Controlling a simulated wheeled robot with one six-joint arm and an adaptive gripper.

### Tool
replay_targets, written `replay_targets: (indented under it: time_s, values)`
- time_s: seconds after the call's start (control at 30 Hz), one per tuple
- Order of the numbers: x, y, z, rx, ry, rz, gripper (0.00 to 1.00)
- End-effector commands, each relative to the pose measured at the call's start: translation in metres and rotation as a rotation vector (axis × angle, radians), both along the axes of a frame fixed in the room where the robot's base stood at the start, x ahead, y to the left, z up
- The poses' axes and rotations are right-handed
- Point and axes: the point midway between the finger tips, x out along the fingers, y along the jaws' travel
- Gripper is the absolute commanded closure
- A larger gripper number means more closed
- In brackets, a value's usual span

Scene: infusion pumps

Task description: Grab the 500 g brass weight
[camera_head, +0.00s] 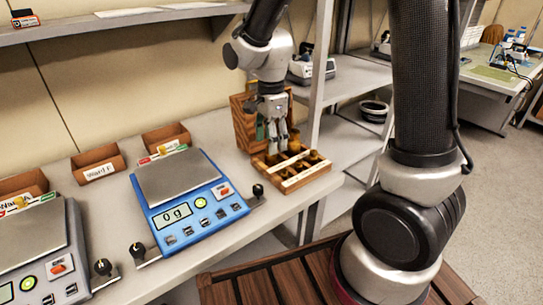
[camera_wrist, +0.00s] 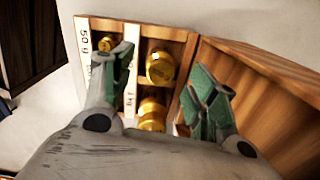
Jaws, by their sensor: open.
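The wooden weight box (camera_head: 308,177) sits on the bench right of the blue scale, with several brass weights in its compartments. In the wrist view its white label strips (camera_wrist: 84,60) show; one reads "50 g", the other is partly covered. A larger brass weight (camera_wrist: 160,68) lies between my green-padded fingers, with another (camera_wrist: 152,114) nearer the palm and a small one (camera_wrist: 105,45) beyond the left finger. I cannot read which is 500 g. My gripper (camera_head: 277,140) points down over the box, open, with nothing visibly held. Its fingers hide part of the box.
A blue scale (camera_head: 184,195) reading 0 g stands left of the box, with a second scale (camera_head: 35,250) further left. Small wooden bins (camera_head: 98,168) line the wall. An upright wooden holder (camera_head: 243,122) stands close behind my gripper. A shelf post (camera_head: 318,85) rises at the right.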

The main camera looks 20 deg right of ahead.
Motion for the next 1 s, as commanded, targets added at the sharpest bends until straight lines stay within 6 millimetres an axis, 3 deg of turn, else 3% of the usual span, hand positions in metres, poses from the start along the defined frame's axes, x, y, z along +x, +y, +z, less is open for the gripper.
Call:
replay_targets:
  time_s: [0.2,0.47,0.8,1.0]
  values:
    - [0.001,-0.001,-0.032,-0.001,0.003,0.001,0.42]
    - [0.001,-0.001,-0.036,0.000,0.000,0.001,0.42]
    - [0.001,-0.001,-0.036,0.000,0.000,0.001,1.00]
    - [0.002,0.000,-0.035,0.000,-0.001,0.002,1.00]
